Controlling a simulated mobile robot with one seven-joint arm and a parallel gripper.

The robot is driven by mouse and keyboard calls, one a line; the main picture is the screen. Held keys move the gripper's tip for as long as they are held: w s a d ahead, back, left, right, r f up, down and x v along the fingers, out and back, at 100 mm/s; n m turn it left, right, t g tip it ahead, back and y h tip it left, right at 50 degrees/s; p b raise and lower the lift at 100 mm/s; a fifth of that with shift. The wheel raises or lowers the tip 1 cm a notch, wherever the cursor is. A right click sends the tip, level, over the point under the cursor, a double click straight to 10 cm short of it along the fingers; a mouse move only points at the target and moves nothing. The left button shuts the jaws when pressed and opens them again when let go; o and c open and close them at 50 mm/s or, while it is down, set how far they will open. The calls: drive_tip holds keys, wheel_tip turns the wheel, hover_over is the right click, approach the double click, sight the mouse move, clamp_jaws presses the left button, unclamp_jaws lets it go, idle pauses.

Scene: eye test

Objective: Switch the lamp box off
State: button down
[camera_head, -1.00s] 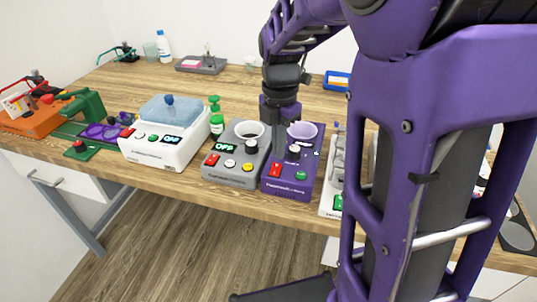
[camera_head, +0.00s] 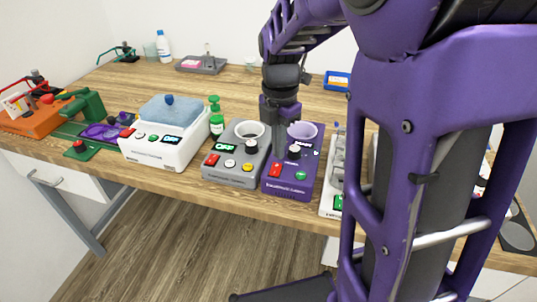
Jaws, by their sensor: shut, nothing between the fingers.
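I cannot tell for sure which device is the lamp box. A purple box (camera_head: 288,187) stands at the front of the bench, with a red button (camera_head: 275,170), a green button (camera_head: 300,175), a black knob (camera_head: 294,152), a small display (camera_head: 303,143) and a pale purple cup-like top. A grey box (camera_head: 232,177) stands just left of it, with a display (camera_head: 225,147), a red button (camera_head: 212,160) and a black knob (camera_head: 251,146). My gripper (camera_head: 281,143) is shut and empty. It points down over the purple box's left rear part; its tips are hard to see, and contact is unclear.
A white device (camera_head: 331,202) at right is partly hidden behind my arm. An orange device (camera_head: 28,122) is far left. Bare bench (camera_head: 130,82) lies behind the boxes.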

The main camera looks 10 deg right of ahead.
drive_tip(key=shift+f+b, duration=0.7)
drive_tip(key=shift+f, duration=0.25)
idle(0.6)
drive_tip(key=shift+r, duration=0.1)
wheel_tip(320, 180, up, 7)
drive_tip(key=p, duration=0.5)
drive_tip(key=shift+p, duration=0.3)
idle(0.3)
